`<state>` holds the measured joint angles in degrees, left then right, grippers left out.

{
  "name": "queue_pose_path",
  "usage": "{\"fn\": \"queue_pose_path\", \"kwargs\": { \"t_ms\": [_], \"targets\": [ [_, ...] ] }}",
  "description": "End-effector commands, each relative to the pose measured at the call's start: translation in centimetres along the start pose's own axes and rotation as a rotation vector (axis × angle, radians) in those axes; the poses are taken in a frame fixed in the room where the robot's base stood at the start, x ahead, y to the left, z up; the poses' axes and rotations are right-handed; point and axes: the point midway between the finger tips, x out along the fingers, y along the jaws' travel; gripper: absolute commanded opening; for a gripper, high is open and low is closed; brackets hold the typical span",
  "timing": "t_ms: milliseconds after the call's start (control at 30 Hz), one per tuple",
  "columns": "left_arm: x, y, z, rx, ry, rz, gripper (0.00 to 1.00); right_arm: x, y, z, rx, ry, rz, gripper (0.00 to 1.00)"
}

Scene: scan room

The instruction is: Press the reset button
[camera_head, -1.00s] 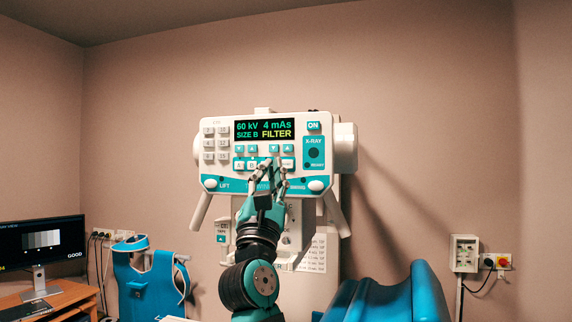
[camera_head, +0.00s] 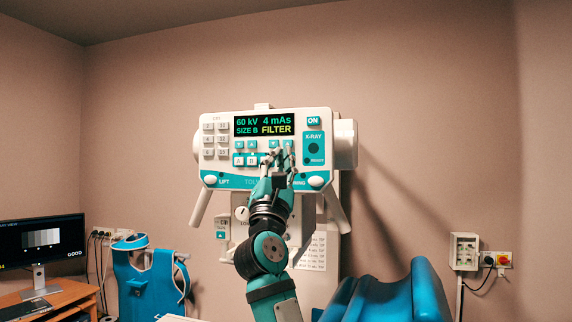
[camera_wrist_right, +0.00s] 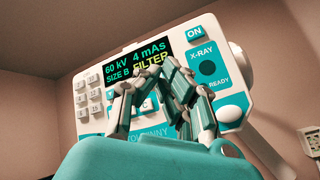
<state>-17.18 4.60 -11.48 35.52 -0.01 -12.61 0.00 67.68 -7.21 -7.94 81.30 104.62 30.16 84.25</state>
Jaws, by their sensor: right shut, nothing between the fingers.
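The white X-ray control panel (camera_head: 222,172) hangs at the wall, with a display (camera_head: 264,126) reading 60 kV, 4 mAs, SIZE B, FILTER. I cannot read a reset label on any button; my right gripper covers part of the lower button rows. My right gripper (camera_head: 283,153) is shut and empty, its fingertips in front of the right end of these rows. In the right wrist view the gripper (camera_wrist_right: 158,82) points at the panel (camera_wrist_right: 82,112) below the display; contact cannot be told. My left gripper is out of view.
An ON button (camera_head: 313,121) and a teal X-RAY block (camera_head: 314,136) sit right of the gripper. White number keys (camera_head: 222,139) are at the left. Below are a blue padded chair (camera_head: 424,292), a blue apron (camera_head: 150,285) and a monitor (camera_head: 40,241).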

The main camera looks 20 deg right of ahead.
Motion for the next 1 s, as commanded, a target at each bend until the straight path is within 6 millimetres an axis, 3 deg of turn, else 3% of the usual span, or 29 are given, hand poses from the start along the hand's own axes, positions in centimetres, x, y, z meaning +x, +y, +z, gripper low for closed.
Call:
{"fn": "queue_pose_path", "kwargs": {
  "t_ms": [367, 1000],
  "targets": [
    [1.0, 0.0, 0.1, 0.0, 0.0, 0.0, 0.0, 2.4, -1.8, -1.7, 0.001, -0.001, -0.001, 0.0],
    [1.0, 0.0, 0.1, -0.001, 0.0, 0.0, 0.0, 2.5, -1.8, -1.8, 0.0, 0.0, 0.0, 0.0]
  ]
}}
